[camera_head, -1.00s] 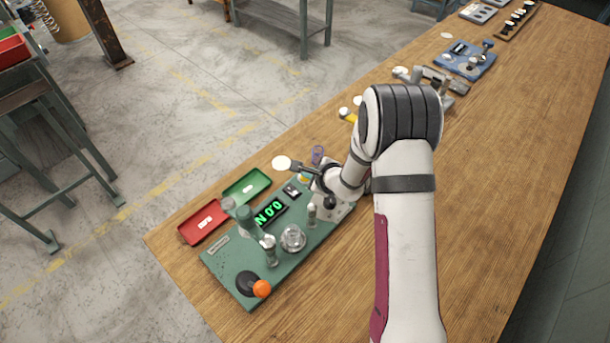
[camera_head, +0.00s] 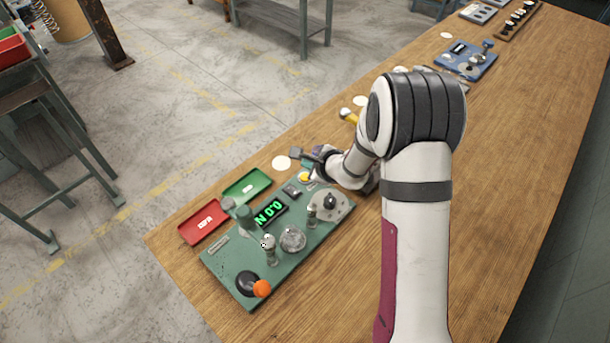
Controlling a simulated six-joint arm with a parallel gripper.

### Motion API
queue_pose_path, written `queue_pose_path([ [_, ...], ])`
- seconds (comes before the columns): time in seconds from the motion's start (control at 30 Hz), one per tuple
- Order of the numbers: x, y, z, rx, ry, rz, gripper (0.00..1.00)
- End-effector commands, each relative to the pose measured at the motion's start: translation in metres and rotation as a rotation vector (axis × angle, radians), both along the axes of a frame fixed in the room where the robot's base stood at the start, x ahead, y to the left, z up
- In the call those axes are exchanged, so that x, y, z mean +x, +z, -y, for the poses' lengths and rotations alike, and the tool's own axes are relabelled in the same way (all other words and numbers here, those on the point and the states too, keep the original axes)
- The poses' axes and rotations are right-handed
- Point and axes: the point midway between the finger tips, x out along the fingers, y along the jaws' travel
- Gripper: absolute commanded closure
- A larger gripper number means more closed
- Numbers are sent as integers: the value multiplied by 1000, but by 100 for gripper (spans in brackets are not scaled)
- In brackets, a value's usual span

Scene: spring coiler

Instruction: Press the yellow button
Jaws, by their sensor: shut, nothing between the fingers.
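The yellow button (camera_head: 305,177) sits near the far right corner of the green machine panel (camera_head: 225,264). It shows as a small yellow cap and looks uncovered from this side. My gripper (camera_head: 300,153) is shut and empty. It appears just beyond the button in the picture, pointing left, apart from it as far as I can tell. My wrist hides part of the table to the right of the button. The green display (camera_head: 270,212) shows lit characters.
On the panel are a black knob on a pale plate (camera_head: 331,203), metal posts, a round metal part (camera_head: 292,239) and an orange ball knob (camera_head: 262,288). A red tray (camera_head: 203,221) and a green tray (camera_head: 246,187) lie along the left edge. A blue device (camera_head: 467,60) stands far back.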

Motion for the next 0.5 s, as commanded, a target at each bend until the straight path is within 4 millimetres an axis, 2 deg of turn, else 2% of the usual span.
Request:
queue_pose_path([
  [0.23, 0, 22, 0, -1, 0, 1, 100],
  [0.5, 0, 25, 0, 0, 0, 0, 100],
])
